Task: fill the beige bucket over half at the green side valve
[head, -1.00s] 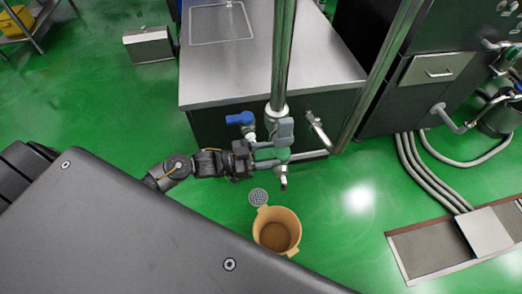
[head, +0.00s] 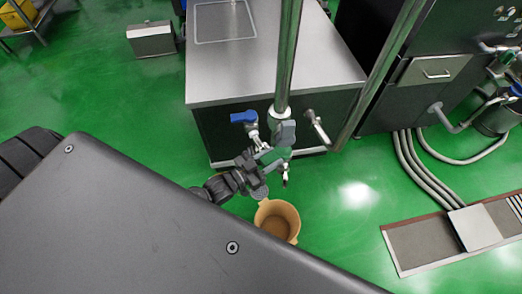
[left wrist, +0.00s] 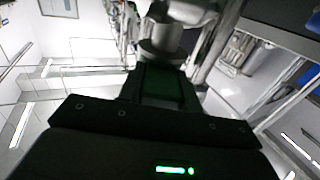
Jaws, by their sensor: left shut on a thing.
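The beige bucket (head: 290,212) stands upright on the floor, below the valve's downward spout (head: 285,173). A brownish surface shows inside it; I cannot tell its fill level, and no stream is clear. The green side valve (head: 271,157) is on the pipe beside the steel counter. My left gripper (head: 259,162) is shut on its handle, above and left of the bucket. In the left wrist view a dark green handle piece (left wrist: 165,88) sits at the jaws. My black body covers the lower left and the bucket's near edge. My right gripper is not in view.
A blue-handled valve (head: 243,117) sits just above and left of my gripper. A vertical steel pipe (head: 288,60) rises from the valve past the counter (head: 250,75). A floor drain (head: 430,245) lies at right. Open green floor lies between bucket and drain.

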